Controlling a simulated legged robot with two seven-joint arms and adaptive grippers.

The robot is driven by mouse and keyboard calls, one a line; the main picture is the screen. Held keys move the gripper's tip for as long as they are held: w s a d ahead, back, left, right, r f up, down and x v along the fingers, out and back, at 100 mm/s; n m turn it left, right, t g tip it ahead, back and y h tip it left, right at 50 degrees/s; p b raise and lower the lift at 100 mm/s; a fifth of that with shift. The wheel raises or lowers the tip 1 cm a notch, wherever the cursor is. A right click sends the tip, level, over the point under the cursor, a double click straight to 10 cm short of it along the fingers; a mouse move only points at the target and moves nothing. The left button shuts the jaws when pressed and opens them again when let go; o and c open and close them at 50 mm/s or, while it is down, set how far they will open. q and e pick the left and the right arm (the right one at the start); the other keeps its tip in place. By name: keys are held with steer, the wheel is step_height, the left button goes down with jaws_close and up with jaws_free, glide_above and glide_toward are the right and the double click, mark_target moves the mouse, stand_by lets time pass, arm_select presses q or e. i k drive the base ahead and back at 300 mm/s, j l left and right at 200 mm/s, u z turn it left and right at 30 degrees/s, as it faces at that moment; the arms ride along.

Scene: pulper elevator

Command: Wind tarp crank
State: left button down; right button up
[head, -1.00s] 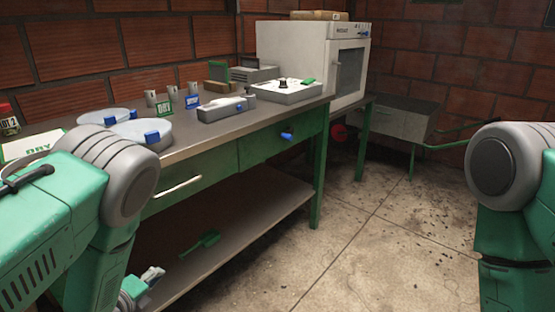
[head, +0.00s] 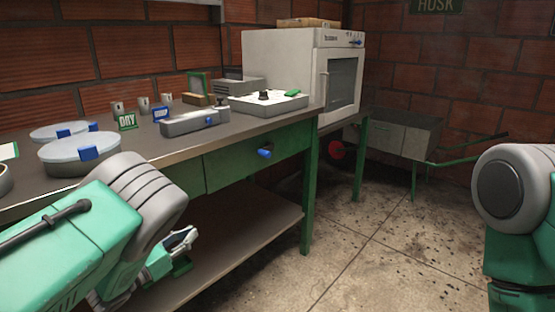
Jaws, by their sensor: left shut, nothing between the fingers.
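No tarp or tarp crank can be made out in the head view. My left gripper (head: 181,241) is at the lower left, beyond my green and grey arm. It is small in view, looks shut and empty, and is in front of the workbench's lower shelf. My right arm stands at the right edge, and its gripper is out of the frame.
A green-framed workbench (head: 222,134) runs along the left, with round lidded pans (head: 80,148), a grey device (head: 195,122) and a flat box (head: 268,104) on top. A white oven (head: 297,72) and wheelbarrow (head: 400,130) stand behind. The floor (head: 380,255) at centre right is clear.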

mark_target(269, 150)
steer(key=i+l, duration=0.25)
steer(key=i, duration=0.2)
steer(key=i+l, duration=0.2)
steer(key=i, duration=0.2)
